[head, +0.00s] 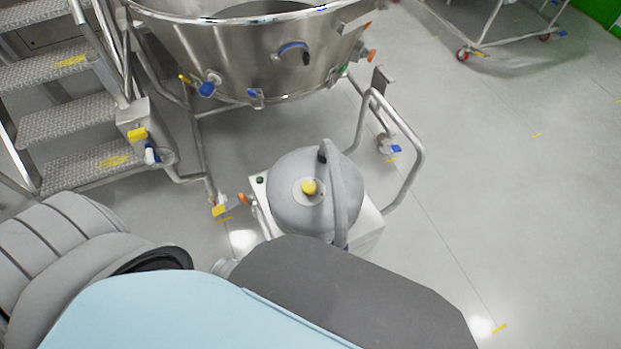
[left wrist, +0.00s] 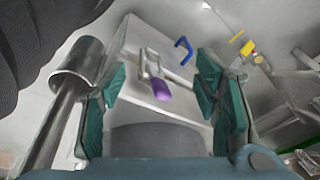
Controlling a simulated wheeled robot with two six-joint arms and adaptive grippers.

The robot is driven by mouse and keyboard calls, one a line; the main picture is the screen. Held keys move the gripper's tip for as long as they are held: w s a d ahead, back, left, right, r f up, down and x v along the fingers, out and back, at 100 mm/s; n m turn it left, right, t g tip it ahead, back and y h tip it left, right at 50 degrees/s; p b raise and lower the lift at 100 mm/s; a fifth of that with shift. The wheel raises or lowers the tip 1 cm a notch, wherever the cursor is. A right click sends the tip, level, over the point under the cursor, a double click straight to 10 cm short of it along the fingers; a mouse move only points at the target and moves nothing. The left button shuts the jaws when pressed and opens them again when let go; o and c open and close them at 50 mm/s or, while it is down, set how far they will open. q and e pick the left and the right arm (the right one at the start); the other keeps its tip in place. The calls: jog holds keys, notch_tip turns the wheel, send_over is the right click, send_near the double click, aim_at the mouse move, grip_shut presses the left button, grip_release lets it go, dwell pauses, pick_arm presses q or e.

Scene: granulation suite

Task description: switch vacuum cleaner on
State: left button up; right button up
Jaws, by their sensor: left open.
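The vacuum cleaner (head: 285,200) stands on the floor in the middle of the head view. It has a grey domed top with a yellow knob (head: 309,187) and a pale box-like body, which has a small dark green button (head: 260,180) at its left corner. My own arm covers its lower front. In the left wrist view my left gripper (left wrist: 160,85) is open, with teal fingers on both sides of a white box-like surface (left wrist: 125,55). A purple-tipped part (left wrist: 161,90) on a metal bracket shows between the fingers, seemingly untouched. My right gripper is not in view.
A large steel vessel (head: 250,60) on a frame stands behind the vacuum cleaner. Metal steps (head: 65,120) are at the left. A bent tubular handle (head: 410,150) rises at the cleaner's right. The floor on the right is clear up to a wheeled frame (head: 485,35).

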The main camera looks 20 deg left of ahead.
pick_arm(q)
jog(key=w+d+r, duration=0.1)
jog(key=w+r, duration=0.2)
jog(key=r, duration=0.6)
jog(key=w+d+r, duration=0.1)
jog(key=w+r, duration=0.2)
jog(key=r, duration=0.5)
notch_tip(320, 180, up, 8)
jog(key=f+m+g+h, duration=0.1)
jog(key=m+g, duration=0.1)
jog(key=m, duration=0.1)
send_over(309, 186)
notch_tip(309, 186, down, 14)
jog(key=b, duration=0.5)
jog(key=shift+r, duration=0.15)
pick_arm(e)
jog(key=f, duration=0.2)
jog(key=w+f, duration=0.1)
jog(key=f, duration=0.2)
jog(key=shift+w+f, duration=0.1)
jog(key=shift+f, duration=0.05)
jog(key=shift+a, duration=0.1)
pick_arm(q)
jog(key=shift+r+m, duration=0.1)
jog(key=shift+m, duration=0.2)
jog(key=c, duration=1.1)
